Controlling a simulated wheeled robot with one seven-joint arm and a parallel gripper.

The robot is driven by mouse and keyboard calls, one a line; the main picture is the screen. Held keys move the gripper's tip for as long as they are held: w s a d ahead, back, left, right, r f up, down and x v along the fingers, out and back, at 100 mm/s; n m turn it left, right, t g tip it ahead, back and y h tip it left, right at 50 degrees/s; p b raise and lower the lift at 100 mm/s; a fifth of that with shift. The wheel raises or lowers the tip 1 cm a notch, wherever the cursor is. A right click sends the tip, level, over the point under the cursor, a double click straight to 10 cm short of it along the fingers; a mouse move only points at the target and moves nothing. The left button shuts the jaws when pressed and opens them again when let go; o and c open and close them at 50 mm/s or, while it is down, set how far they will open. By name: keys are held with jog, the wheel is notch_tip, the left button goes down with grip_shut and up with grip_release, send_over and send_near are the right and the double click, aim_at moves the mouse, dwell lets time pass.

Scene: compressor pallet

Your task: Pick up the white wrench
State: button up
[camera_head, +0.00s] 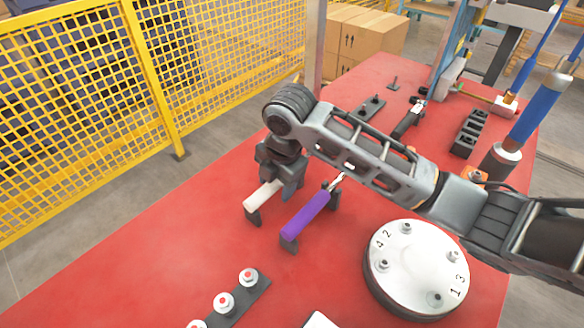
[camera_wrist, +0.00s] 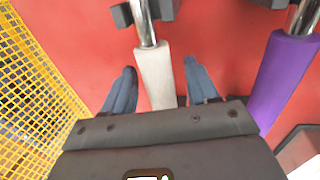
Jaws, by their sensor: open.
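The white wrench (camera_head: 262,195) rests on a small black holder on the red table, its white handle pointing to the lower left in the head view. My gripper (camera_head: 283,180) is directly over it and hides its far part. In the wrist view the white handle (camera_wrist: 157,75) runs between the two open fingers of my gripper (camera_wrist: 160,88), with a gap on each side. The handle meets a shiny metal shaft at the top. I cannot tell the exact height of the fingers against the handle.
A purple-handled wrench (camera_head: 306,216) lies close to the right on its own holder (camera_head: 290,243). A numbered white disc (camera_head: 417,262) stands further right. A black strip with several bolts (camera_head: 225,302) is at the front. A yellow mesh fence (camera_head: 80,100) runs along the left.

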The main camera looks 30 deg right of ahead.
grip_shut()
dwell(0.3)
jog(key=shift+r, duration=0.15)
